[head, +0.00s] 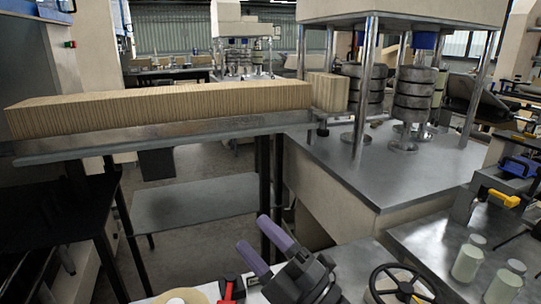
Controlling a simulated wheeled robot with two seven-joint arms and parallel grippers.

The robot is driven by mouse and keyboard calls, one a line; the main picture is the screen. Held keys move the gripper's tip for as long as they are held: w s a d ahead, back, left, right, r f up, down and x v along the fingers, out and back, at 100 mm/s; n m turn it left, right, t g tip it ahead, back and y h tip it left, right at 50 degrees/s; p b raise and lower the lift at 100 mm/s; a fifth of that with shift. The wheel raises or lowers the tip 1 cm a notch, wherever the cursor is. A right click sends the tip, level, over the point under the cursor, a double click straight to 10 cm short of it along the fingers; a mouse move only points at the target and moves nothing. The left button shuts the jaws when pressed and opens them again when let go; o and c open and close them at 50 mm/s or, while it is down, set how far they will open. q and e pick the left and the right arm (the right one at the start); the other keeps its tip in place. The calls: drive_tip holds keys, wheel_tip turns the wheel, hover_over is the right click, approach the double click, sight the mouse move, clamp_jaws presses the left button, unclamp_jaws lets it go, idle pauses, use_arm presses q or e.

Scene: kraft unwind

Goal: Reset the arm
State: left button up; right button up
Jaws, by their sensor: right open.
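My right gripper (253,233) shows at the bottom middle of the head view. It has a dark body and two purple fingers pointing up and to the left. The fingers are apart with nothing between them, so it is open and empty. Its arm behind the dark body is mostly out of the frame. My left gripper is not in the head view.
A long stack of kraft paper (170,105) lies on a metal feed table (155,143). It leads to a press with steel posts (361,85). A black handwheel (401,285) and pale cylinders (467,262) are right of my gripper. A tape roll (183,297) is to the left.

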drive_tip(key=s+d+f+m+h, duration=0.1)
drive_tip(key=d+f+m+h, duration=1.35)
drive_tip(key=m+h, duration=0.5)
drive_tip(key=s+d+f+m+g+y, duration=0.1)
drive_tip(key=s+f+m+g, duration=0.1)
drive_tip(key=s+f+g, duration=0.55)
drive_tip(key=s+f+m+g, duration=0.1)
drive_tip(key=s+f+g, duration=0.35)
drive_tip(key=s, duration=0.65)
wheel_tip(320, 180, down, 18)
drive_tip(key=s+g, duration=0.1)
drive_tip(key=s, duration=0.1)
drive_tip(key=s+d+f+g, duration=0.1)
drive_tip(key=s+d+f, duration=0.2)
drive_tip(key=s+f, duration=0.8)
drive_tip(key=s, duration=0.3)
drive_tip(key=shift+s+d+f, duration=0.15)
drive_tip(key=shift+d, duration=0.1)
